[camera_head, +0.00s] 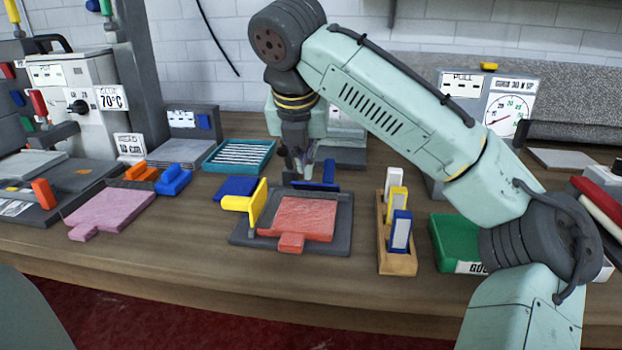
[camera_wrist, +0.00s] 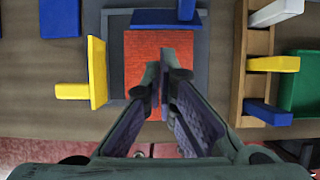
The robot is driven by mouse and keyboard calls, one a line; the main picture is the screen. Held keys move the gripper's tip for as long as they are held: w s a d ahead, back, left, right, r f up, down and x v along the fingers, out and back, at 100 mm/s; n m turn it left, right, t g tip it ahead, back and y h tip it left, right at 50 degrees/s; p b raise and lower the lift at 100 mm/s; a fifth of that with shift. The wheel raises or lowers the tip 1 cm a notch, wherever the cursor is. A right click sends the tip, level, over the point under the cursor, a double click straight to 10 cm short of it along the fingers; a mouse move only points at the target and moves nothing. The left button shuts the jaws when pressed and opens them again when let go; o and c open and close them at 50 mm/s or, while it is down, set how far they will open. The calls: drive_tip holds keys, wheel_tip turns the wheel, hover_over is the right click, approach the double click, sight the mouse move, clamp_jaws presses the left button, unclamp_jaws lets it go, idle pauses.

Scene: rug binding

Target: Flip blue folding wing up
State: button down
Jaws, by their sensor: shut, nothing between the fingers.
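The blue folding wing (camera_head: 316,187) shows as a low strip along the back edge of the grey base (camera_head: 245,236), with a blue tab standing above it. I cannot tell its exact tilt. The wrist view shows this blue wing (camera_wrist: 150,17) at the top, partly cut off. The yellow wing (camera_head: 258,205) stands upright on the left side, its handle pointing left. A red mat piece (camera_head: 305,218) lies flat on the base. My gripper (camera_head: 302,178) is shut and empty, close to the blue wing in the head view; in the wrist view its fingertips (camera_wrist: 164,75) are over the red piece.
A wooden rack (camera_head: 397,262) with blue, yellow and white blocks stands at right, near a green tray (camera_head: 448,240). A flat blue pad (camera_head: 236,187) lies left of the base. A pink piece (camera_head: 110,210) and a teal tray (camera_head: 215,166) are farther left.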

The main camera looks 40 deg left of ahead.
drive_tip(key=x, duration=0.9)
drive_tip(key=shift+f+p, duration=0.25)
drive_tip(key=shift+p, duration=0.15)
drive_tip(key=shift+w+r+p, duration=0.15)
drive_tip(key=shift+p, duration=0.2)
drive_tip(key=shift+a+r+p, duration=0.1)
drive_tip(key=shift+p, duration=0.2)
